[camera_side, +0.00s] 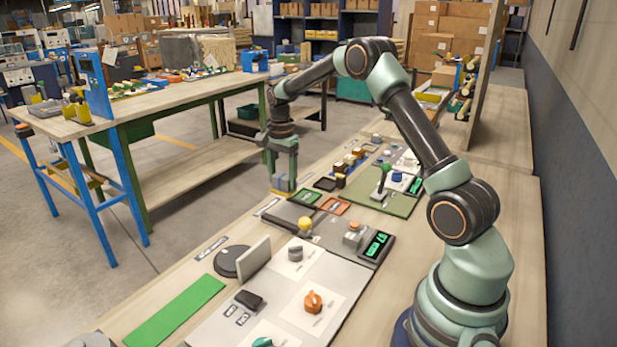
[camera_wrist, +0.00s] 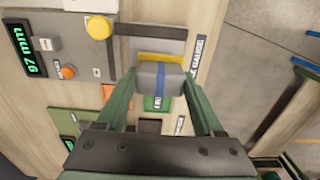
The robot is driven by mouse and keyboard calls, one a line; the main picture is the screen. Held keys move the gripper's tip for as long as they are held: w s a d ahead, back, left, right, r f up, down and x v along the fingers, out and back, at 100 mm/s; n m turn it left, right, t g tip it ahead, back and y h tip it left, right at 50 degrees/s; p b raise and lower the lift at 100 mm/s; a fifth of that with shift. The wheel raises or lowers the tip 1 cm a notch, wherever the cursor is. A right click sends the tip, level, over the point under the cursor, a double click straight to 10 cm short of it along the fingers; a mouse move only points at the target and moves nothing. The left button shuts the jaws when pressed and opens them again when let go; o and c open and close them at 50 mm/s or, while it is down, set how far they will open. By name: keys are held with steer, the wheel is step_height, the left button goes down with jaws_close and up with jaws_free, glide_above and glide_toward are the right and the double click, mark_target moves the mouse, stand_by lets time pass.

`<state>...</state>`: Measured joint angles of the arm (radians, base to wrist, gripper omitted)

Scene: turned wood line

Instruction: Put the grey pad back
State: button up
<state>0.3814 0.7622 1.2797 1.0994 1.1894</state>
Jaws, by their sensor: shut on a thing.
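My gripper (camera_wrist: 160,88) is shut on a grey pad (camera_wrist: 148,78) with a blue band around its middle. The pad sits between the two green fingers, with a yellow strip (camera_wrist: 160,57) showing just beyond it in the wrist view. In the side view my gripper (camera_side: 283,178) points down near the bench's far left edge, and the pad (camera_side: 280,183) shows small and partly covered between the fingertips. The pad appears held above the bench; its exact height is hard to tell.
A grey plate (camera_side: 287,212), a green tray (camera_side: 306,197) and an orange tray (camera_side: 334,206) lie close by. A yellow knob (camera_side: 305,225) and a green display (camera_side: 376,244) stand nearer. A dark disc (camera_side: 230,262) and upright grey plate (camera_side: 254,258) are further front.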

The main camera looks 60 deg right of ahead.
steer(key=a+r, duration=1)
steer(key=r, duration=0.1)
steer(key=f, duration=1.9)
steer(key=shift+s+f, duration=0.3)
steer(key=shift+f, duration=0.1)
steer(key=o, duration=1.2)
